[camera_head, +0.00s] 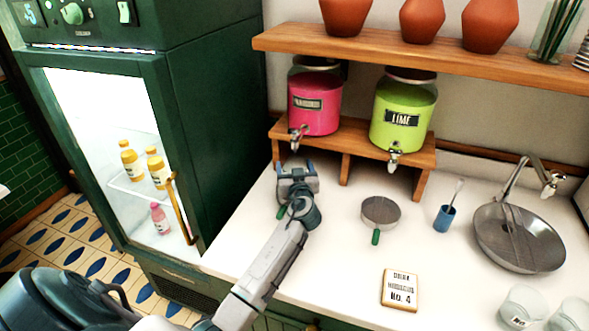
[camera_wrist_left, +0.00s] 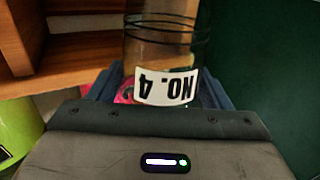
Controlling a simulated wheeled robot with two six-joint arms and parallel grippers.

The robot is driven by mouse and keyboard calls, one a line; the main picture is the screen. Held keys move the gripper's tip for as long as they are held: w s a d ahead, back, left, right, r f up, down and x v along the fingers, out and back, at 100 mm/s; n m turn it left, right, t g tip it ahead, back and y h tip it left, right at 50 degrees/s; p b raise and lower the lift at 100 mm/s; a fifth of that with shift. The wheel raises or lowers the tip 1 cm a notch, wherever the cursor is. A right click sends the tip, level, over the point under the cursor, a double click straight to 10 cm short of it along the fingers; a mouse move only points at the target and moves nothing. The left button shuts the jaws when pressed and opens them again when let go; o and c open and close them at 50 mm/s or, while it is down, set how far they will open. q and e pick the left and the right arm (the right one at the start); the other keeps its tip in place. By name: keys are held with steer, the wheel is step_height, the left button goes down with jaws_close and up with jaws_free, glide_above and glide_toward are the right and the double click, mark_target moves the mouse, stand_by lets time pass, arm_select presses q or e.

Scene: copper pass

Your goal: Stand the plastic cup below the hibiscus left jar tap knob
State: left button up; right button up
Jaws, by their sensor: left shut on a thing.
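My left gripper (camera_head: 297,168) is shut on a clear plastic cup (camera_wrist_left: 158,52) with a white "NO. 4" label, which reads upside down in the left wrist view. In the head view the cup is mostly hidden by the gripper. The hibiscus jar (camera_head: 322,104), with pink liquid, stands on the left of the wooden stand. Its tap (camera_head: 296,135) faces front, above and close to the gripper in the picture. The gap between cup and tap cannot be told. My right gripper is not in view.
The lime jar (camera_head: 402,95) stands to the right on the stand (camera_head: 418,165). A strainer (camera_head: 380,212), a blue pot (camera_head: 444,217), a sink (camera_head: 518,236), an order card (camera_head: 400,290) and clear cups (camera_head: 521,306) are on the counter. A green fridge (camera_head: 215,110) stands left.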

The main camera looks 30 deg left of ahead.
arm_select(q)
steer(key=shift+f+b, duration=0.15)
steer(key=shift+b, duration=0.15)
steer(key=o, duration=0.9)
steer(key=shift+o, duration=0.2)
steer(key=shift+r+p, duration=0.3)
steer(key=shift+p, duration=0.05)
steer(key=b+v, duration=0.4)
steer(key=v, duration=0.8)
